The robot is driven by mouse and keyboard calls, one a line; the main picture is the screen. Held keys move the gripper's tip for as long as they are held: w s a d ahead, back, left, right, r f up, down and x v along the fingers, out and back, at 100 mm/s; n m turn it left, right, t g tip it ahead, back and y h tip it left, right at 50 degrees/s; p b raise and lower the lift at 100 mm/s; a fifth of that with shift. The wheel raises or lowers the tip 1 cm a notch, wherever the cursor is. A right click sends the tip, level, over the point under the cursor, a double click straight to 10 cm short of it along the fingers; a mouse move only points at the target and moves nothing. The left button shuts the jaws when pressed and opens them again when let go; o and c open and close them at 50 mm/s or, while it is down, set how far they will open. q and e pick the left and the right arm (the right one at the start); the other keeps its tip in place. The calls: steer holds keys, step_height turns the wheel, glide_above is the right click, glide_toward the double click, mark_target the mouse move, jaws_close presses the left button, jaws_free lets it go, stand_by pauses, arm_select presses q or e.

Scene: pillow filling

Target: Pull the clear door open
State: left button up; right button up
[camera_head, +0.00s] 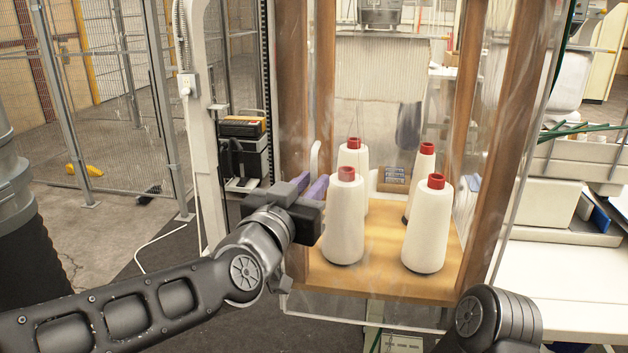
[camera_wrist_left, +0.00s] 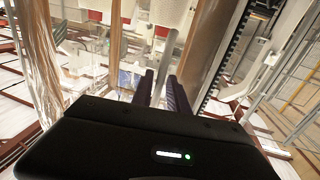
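The clear door (camera_head: 385,308) is a see-through panel with a thin edge in front of a wooden cabinet. It appears closed over the cabinet front. A white curved handle (camera_head: 315,156) stands on its left side. My left gripper (camera_head: 314,182) is at the handle's lower part, with its purple fingers apart on either side as seen from the head. In the left wrist view the two fingers (camera_wrist_left: 160,84) also stand apart, with a narrow gap. I cannot tell whether they touch the handle. My right arm shows at lower right, but its gripper is out of view.
Several white spools (camera_head: 344,218) with red tops stand on the wooden shelf (camera_head: 385,273) behind the door. A white table (camera_head: 560,285) is at right. A mesh fence (camera_head: 120,90) and a pale post (camera_head: 202,130) stand at left. The floor there is mostly open.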

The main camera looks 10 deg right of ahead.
arm_select(q)
steer(key=shift+x, duration=0.8)
jaws_close()
stand_by(0.9)
